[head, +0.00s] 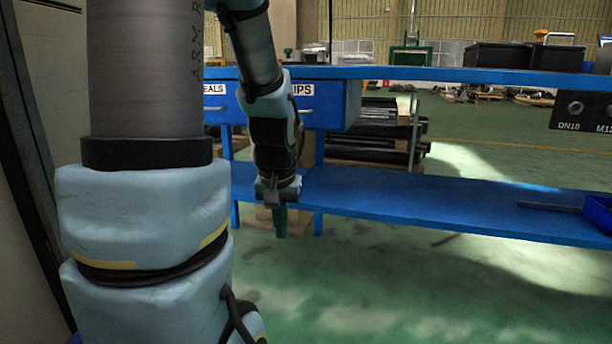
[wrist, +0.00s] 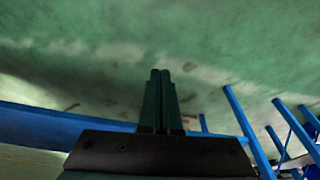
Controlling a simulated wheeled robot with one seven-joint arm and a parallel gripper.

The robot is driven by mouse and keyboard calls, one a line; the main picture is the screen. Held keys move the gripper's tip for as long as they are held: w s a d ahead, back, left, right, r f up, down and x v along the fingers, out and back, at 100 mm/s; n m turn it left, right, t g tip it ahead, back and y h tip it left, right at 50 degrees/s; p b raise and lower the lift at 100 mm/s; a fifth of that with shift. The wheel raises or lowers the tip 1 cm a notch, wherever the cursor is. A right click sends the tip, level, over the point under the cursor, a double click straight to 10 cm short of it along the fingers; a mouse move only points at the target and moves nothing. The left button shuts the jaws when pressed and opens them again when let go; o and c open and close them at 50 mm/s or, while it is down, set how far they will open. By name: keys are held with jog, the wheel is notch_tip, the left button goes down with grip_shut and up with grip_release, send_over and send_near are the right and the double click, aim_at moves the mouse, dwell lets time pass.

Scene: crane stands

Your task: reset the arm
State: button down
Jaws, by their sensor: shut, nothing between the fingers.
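My gripper (head: 280,222) hangs pointing down in front of the blue workbench, with its green fingers together and nothing between them. In the wrist view my gripper (wrist: 161,78) shows two dark green fingers side by side, touching, over the green floor. My arm fills the left of the head view and bends down in the middle. No object is at the fingertips in either view.
The blue bench has a top (head: 455,75) and a lower shelf (head: 400,203). Drawers (head: 318,103) hang under the top. A blue bin (head: 598,211) and a dark bar (head: 548,207) lie on the shelf at right. The green floor (head: 400,290) in front is clear.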

jog(key=s+a+g+p, duration=0.1)
jog(key=s+a+p, duration=0.1)
jog(key=s, duration=0.4)
notch_tip(320, 180, up, 37)
jog(key=p, duration=3.7)
jog(key=shift+w+d+r, duration=0.2)
jog(key=shift+w, duration=0.1)
